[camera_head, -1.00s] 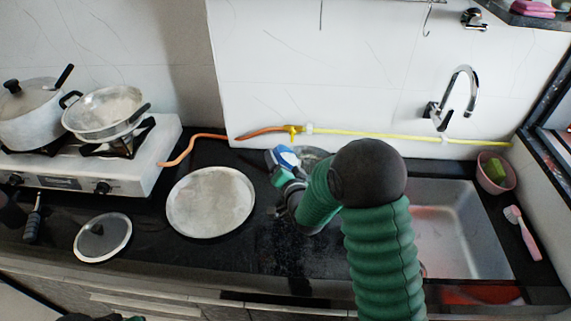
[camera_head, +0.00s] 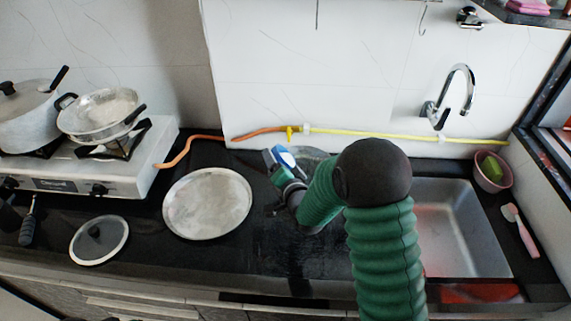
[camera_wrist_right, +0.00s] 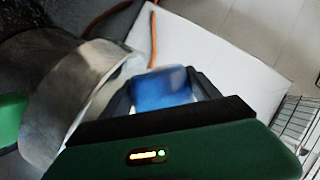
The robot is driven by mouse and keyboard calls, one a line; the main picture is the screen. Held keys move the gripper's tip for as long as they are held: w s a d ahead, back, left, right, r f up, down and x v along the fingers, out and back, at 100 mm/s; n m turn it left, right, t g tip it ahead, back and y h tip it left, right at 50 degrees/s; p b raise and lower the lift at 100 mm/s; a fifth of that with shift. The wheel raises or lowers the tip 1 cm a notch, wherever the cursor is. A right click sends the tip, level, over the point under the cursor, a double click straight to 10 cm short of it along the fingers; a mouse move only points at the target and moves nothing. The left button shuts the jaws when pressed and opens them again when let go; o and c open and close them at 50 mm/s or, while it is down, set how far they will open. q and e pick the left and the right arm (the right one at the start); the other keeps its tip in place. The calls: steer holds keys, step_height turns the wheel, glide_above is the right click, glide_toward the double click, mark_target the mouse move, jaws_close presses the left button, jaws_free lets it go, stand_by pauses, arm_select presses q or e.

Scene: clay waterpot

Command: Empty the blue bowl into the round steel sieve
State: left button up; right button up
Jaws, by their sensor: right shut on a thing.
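My right gripper (camera_head: 281,164) is shut on the blue bowl (camera_head: 285,155), above the black counter left of the sink. In the right wrist view the bowl (camera_wrist_right: 162,88) shows as a blurred blue patch between the two dark fingers. What is in the bowl cannot be seen. A round grey metal vessel (camera_head: 313,154), probably the steel sieve, is partly hidden behind my right arm. A large round metal wall (camera_wrist_right: 62,88), probably the same vessel, is close by on the left of the wrist view. My left gripper is not clearly in view.
A round steel plate (camera_head: 207,204) and a lid (camera_head: 99,240) lie on the counter. The stove (camera_head: 88,165) at left carries a pot (camera_head: 32,119) and a pan (camera_head: 100,112). An orange hose (camera_head: 185,147) runs along the back. The sink (camera_head: 462,230) is at right.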

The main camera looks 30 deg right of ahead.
steer(key=shift+d+m, duration=0.1)
steer(key=shift+m, duration=0.2)
steer(key=shift+r+m, duration=0.1)
steer(key=shift+m, duration=0.2)
stand_by(0.3)
steer(key=shift+d+m+y+b, duration=0.15)
steer(key=shift+m+y+b, duration=0.15)
steer(key=shift+m+y, duration=0.15)
steer(key=shift+d+r+m+t, duration=0.1)
steer(key=shift+m+t, duration=0.2)
steer(key=shift+m, duration=0.35)
